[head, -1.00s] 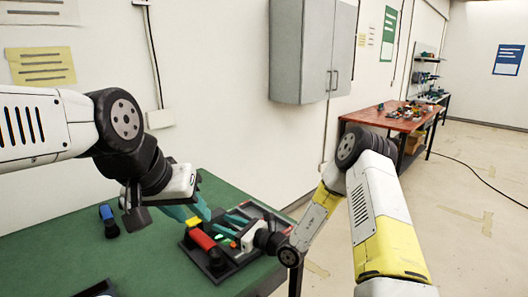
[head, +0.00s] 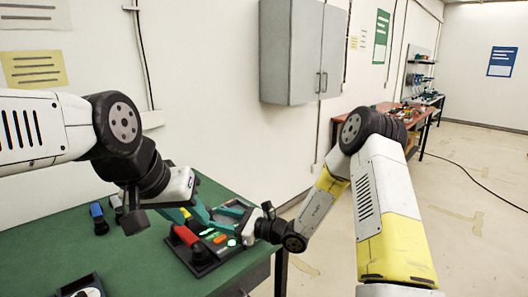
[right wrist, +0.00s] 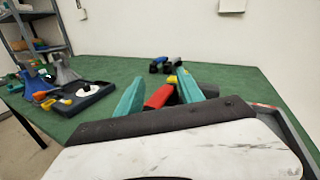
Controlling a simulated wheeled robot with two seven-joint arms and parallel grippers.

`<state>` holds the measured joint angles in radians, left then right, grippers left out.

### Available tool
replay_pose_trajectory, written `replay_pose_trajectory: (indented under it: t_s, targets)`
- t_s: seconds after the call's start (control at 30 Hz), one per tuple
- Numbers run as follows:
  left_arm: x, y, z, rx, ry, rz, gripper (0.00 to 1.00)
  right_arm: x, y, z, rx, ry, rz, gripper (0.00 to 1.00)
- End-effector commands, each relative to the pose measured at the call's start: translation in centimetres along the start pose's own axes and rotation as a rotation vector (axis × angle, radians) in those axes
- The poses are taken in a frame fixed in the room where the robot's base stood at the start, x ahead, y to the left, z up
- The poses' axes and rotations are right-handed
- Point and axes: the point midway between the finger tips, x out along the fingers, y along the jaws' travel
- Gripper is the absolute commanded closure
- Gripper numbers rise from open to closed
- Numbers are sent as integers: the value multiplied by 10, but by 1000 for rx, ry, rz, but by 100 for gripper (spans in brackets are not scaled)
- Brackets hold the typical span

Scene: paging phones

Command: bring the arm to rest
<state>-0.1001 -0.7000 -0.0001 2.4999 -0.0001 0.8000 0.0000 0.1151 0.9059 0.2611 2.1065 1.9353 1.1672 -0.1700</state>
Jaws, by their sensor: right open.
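A black phone console (head: 200,262) with a red handset (head: 186,236) and lit buttons sits at the table's right end. My right gripper (head: 221,217) is over the console, its teal fingers apart. In the right wrist view the red handset (right wrist: 159,96) shows between the fingertips, with no visible grip on it. My left gripper (head: 190,214) hangs beside the console on its left. Its two teal fingers look apart with nothing seen between them; they partly overlap the console in this view.
A black device with a white round part (head: 85,290) lies at the near edge. A grey wall cabinet (head: 303,50) hangs behind. The mid-left table is clear.

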Motion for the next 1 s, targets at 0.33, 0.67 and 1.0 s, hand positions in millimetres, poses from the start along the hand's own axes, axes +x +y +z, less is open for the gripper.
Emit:
replay_pose_trajectory:
  t_s: [0.33, 0.67, 1.0]
  targets:
    - [0, 0, 0, 0, 0, 0, 64, -29, 43, 80, -325, 40, 275, 55]
    - [0, 0, 0, 0, 0, 0, 64, -120, 106, 145, -872, 241, 656, 55]
    - [0, 0, 0, 0, 0, 0, 64, -242, 121, 175, -1429, 599, 918, 55]
